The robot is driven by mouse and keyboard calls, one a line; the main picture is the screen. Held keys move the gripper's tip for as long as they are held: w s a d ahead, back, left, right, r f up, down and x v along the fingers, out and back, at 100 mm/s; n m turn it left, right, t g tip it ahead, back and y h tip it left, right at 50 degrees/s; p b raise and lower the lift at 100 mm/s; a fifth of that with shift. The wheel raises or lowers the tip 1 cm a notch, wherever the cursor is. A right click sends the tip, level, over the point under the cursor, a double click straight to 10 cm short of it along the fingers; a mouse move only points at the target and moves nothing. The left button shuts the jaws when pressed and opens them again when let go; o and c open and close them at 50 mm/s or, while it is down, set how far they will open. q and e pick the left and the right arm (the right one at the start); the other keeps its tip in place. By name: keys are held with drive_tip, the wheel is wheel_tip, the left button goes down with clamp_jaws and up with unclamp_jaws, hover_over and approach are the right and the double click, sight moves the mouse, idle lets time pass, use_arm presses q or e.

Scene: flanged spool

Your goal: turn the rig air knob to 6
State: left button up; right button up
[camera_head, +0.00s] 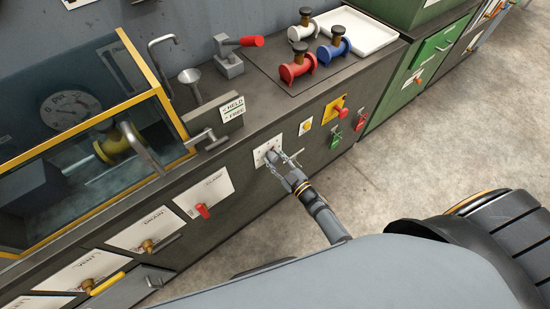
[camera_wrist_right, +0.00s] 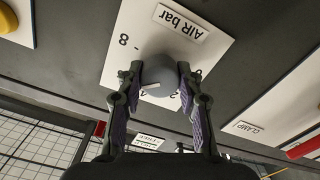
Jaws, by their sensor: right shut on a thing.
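The air knob (camera_wrist_right: 158,70) is a round grey knob on a white dial plate (camera_wrist_right: 205,42) labelled "AIR bar" on the front of the dark cabinet. The plate (camera_head: 261,153) also shows in the head view. My right gripper (camera_head: 284,168) reaches it from the front. In the right wrist view my right gripper (camera_wrist_right: 159,82) has one finger on each side of the knob and is shut on it. An 8 shows left of the knob and a 2 to its right; other numbers are partly hidden. I cannot see where the knob points. My left gripper is not in view.
A clamp lever with a red grip (camera_head: 204,211) is on a neighbouring panel. A red knob (camera_head: 342,112) on a yellow plate and hanging tags are to the right. Three spools (camera_head: 297,67) stand on top beside a white tray (camera_head: 372,30). A yellow-framed glass box (camera_head: 150,70) is left.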

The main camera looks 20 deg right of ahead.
drive_tip(key=o, duration=1.2)
drive_tip(key=shift+s+d, duration=0.1)
drive_tip(key=shift+s, duration=0.05)
drive_tip(key=v, duration=1.1)
drive_tip(key=shift+s+d, duration=0.1)
drive_tip(key=shift+s, duration=0.25)
